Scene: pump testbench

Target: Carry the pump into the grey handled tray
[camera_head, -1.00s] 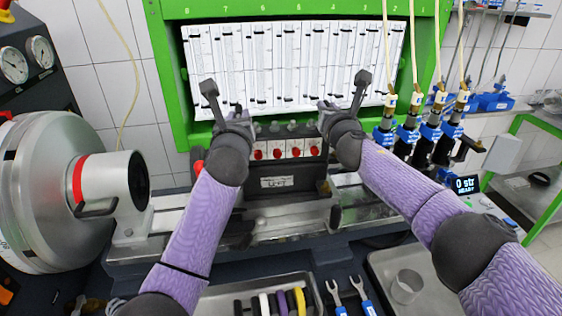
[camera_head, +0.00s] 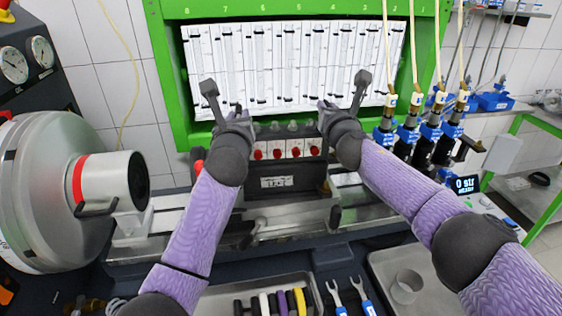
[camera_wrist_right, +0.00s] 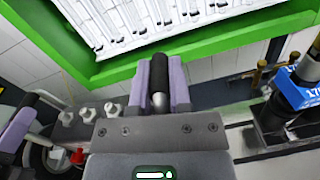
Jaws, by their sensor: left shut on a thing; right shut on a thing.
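The pump (camera_head: 300,183) is a dark block with a row of red caps and a small label, standing on the metal bench between my two arms. My left gripper (camera_head: 239,113) is at its upper left and shut, but my wrist hides what it holds in the head view. My right gripper (camera_head: 326,107) is at its upper right. The right wrist view shows its purple fingers (camera_wrist_right: 162,85) shut on an upright black handle (camera_wrist_right: 161,72) with a metal lower part. A grey tray (camera_head: 382,262) lies at the bottom right; I cannot make out its handles.
A metal cup (camera_head: 407,286) stands in the grey tray. A large motor (camera_head: 62,190) is at left, blue valves (camera_head: 430,130) at right, a green-framed gauge panel (camera_head: 300,65) behind.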

